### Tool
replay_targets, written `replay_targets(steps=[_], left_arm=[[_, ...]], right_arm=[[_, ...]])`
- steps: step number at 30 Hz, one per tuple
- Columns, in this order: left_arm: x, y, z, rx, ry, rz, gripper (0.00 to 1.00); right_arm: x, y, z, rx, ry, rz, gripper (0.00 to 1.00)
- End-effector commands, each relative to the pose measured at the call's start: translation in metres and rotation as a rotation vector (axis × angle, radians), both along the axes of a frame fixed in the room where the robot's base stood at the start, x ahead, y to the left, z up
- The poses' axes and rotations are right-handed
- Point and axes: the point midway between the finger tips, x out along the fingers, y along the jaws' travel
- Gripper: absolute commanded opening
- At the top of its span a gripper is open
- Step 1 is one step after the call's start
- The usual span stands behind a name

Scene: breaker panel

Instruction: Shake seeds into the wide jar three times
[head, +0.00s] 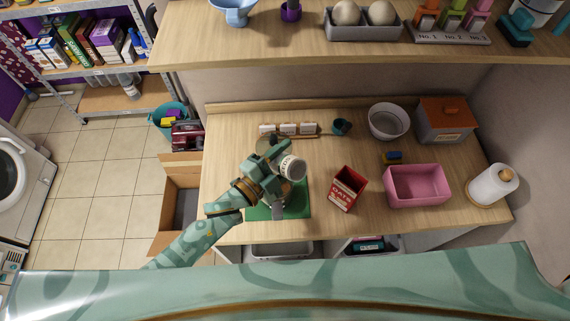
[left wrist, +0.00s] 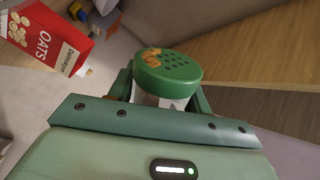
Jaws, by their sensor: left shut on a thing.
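My left gripper (head: 273,178) is shut on the seed shaker (head: 292,168) above the green mat (head: 301,208). The shaker's pale, round body shows tilted in the head view. In the left wrist view its green, perforated lid (left wrist: 168,66) has orange-brown seeds at one edge, with a white body below it, between the fingers. I cannot clearly make out the wide jar; my gripper and the shaker cover much of the mat. My right gripper is not in view.
A red oats box (head: 346,190) stands right of the mat, also in the left wrist view (left wrist: 42,38). Beyond it are a pink bin (head: 417,186), a white bowl (head: 388,121) and a paper roll (head: 492,185). A shelf (head: 300,50) overhangs the back.

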Motion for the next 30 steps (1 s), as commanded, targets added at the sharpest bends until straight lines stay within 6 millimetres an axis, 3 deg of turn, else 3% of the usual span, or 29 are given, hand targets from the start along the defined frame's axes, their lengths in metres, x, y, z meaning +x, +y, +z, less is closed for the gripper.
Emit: replay_targets(steps=[10, 18, 26, 30], left_arm=[[0.0, 0.0, 0.003, 0.018, -0.02, -0.001, 0.24], [0.0, 0.0, 0.019, 0.375, -0.416, 0.0, 0.24], [0.0, 0.0, 0.022, 0.408, -0.452, 0.0, 0.24], [0.0, 0.0, 0.028, 0.544, -0.605, 0.0, 0.24]], right_arm=[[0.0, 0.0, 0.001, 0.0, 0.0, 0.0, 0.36], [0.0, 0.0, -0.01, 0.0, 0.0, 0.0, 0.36], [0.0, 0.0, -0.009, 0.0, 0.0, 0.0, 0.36], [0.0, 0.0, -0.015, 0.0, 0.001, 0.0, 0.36]])
